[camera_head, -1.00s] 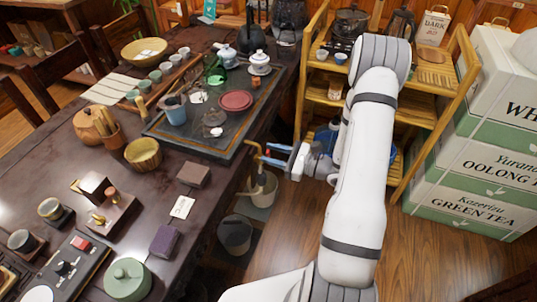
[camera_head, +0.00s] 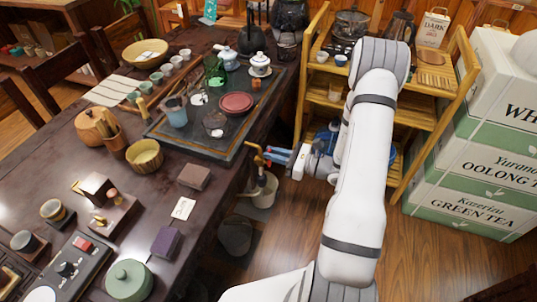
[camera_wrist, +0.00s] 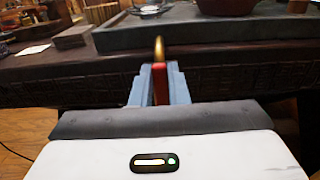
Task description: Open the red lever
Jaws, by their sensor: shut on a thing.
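The red lever (camera_wrist: 160,84) shows in the wrist view as a narrow upright red bar between the two grey-blue fingers, with a brass spout (camera_wrist: 159,49) just beyond it. My gripper (camera_wrist: 158,82) is shut on the lever, one finger on each side. In the head view, my gripper (camera_head: 277,155) reaches left to the brass tap (camera_head: 256,157) at the right edge of the dark table. The fingers largely hide the lever there.
A pale bucket (camera_head: 262,191) stands below the tap and a dark bin (camera_head: 235,236) nearer. The dark table (camera_head: 60,160), with a slate tea tray (camera_head: 237,143), lies to the left. A wooden shelf (camera_head: 406,112) and stacked tea boxes (camera_head: 467,191) stand to the right.

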